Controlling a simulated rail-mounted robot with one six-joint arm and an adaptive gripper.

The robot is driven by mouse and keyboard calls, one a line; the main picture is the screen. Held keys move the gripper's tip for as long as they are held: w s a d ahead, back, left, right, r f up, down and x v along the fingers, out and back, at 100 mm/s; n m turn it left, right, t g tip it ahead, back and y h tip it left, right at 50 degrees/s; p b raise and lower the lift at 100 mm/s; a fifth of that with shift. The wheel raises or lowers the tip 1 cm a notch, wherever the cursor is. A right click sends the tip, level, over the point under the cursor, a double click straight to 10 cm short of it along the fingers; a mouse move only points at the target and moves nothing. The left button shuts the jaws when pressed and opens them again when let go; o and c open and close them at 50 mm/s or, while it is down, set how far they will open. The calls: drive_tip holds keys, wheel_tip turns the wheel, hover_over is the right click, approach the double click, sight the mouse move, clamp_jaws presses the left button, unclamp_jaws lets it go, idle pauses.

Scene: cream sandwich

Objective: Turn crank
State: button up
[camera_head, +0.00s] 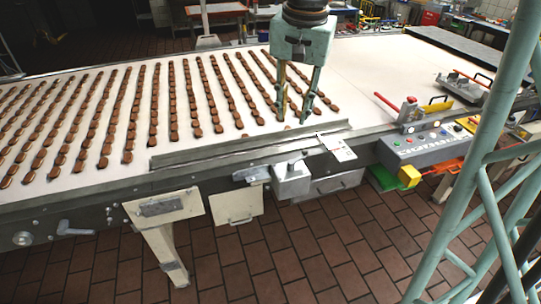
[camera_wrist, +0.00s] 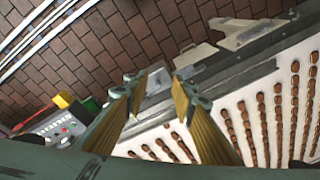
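My gripper (camera_head: 292,119) is open and empty, pointing down above the front edge of the conveyor, by the rows of biscuits. In the wrist view my gripper (camera_wrist: 157,78) shows its two fingertips apart, with the machine's edge between them. A grey crank-like handle (camera_head: 75,229) sits on the machine's front side at the lower left, well away from my gripper. I cannot tell for sure which of these is the crank.
Rows of brown biscuits (camera_head: 154,105) cover the white conveyor (camera_head: 365,70). A control panel (camera_head: 425,142) with coloured buttons is at the right front. A metal box (camera_head: 291,180) juts from the front edge. The brick-tiled floor (camera_head: 290,240) in front is largely clear.

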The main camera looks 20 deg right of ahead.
drive_tip(key=w+d+f+m+p, duration=0.3)
drive_tip(key=w+d+f, duration=0.3)
drive_tip(key=w+f, duration=0.3)
drive_tip(key=m+g+p, duration=0.2)
drive_tip(key=m+p, duration=0.1)
drive_tip(key=m, duration=0.1)
hover_over(298, 159)
wheel_tip(298, 159, down, 10)
drive_tip(key=shift+w+f, duration=0.15)
drive_tip(key=shift+f, duration=0.2)
drive_tip(key=shift+f, duration=0.1)
drive_tip(key=shift+f+p, duration=0.7)
drive_tip(key=shift+f, duration=6.1)
clamp_jaws()
